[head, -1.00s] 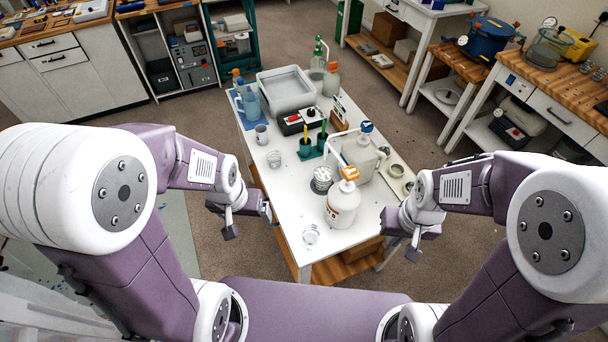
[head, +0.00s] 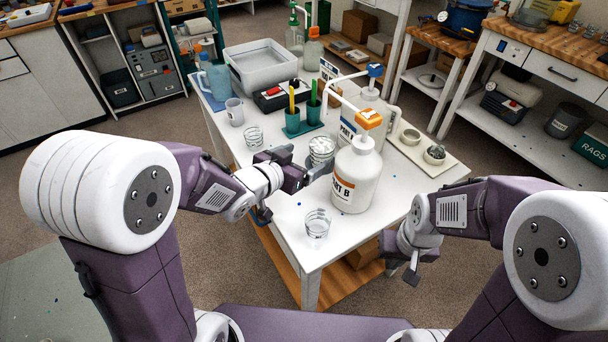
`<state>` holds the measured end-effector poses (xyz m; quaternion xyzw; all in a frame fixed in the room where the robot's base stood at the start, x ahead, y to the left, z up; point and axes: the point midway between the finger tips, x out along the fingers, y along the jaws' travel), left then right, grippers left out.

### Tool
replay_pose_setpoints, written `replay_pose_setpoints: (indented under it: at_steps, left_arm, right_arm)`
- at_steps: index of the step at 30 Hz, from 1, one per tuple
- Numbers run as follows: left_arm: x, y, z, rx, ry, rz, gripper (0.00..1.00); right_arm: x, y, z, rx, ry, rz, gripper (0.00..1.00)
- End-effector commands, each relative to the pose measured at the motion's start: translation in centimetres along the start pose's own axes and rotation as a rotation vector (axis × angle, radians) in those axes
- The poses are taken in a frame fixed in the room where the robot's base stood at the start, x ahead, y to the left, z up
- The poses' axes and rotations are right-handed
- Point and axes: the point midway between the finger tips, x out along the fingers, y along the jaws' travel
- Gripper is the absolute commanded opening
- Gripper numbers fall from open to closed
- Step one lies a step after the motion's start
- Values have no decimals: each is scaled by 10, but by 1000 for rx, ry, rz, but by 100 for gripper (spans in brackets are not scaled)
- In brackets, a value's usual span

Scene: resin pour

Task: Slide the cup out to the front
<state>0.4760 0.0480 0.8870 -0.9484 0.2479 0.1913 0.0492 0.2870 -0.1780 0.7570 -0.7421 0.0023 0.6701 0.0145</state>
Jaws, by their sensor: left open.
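Several clear cups stand on the white table (head: 270,205). One clear cup (head: 317,225) is at the front edge, and another (head: 253,137) is further back on the left. A stack of clear cups (head: 321,150) stands behind the large white Part B pump bottle (head: 357,178). My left gripper (head: 308,168) is open over the table, just in front of and left of the stack. I cannot tell whether it touches the stack. My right gripper (head: 400,272) is open and empty, off the table's front right side.
A second pump jug (head: 372,110) stands behind the Part B bottle. The table's front left is clear.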

Motion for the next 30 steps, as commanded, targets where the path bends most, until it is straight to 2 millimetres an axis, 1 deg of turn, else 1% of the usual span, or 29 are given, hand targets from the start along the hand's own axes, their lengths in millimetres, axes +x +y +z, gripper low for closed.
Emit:
replay_pose_setpoints:
  at_steps: [1, 10, 13, 17, 24, 27, 30]
  left_arm:
    - [2, 1, 2, 2, 4, 4, 87]
    - [1, 1, 0, 2, 5, 5, 87]
    - [6, 1, 0, 2, 5, 5, 87]
    - [26, 2, 3, 3, 3, 7, 87]
    - [69, 2, 2, 2, 3, 5, 87]
    - [81, 2, 1, 3, 4, 5, 87]
    - [88, 1, 0, 2, 4, 4, 87]
  right_arm:
    - [3, 0, 0, 0, 1, 0, 0]
    - [1, 0, 0, 0, 1, 0, 0]
    - [3, 0, 0, 0, 1, 0, 0]
    - [9, 0, 1, 0, 0, 0, 0]
    - [17, 0, 2, 0, 0, 0, 0]
    - [19, 0, 2, 0, 0, 0, 0]
    - [20, 0, 2, 0, 0, 0, 0]
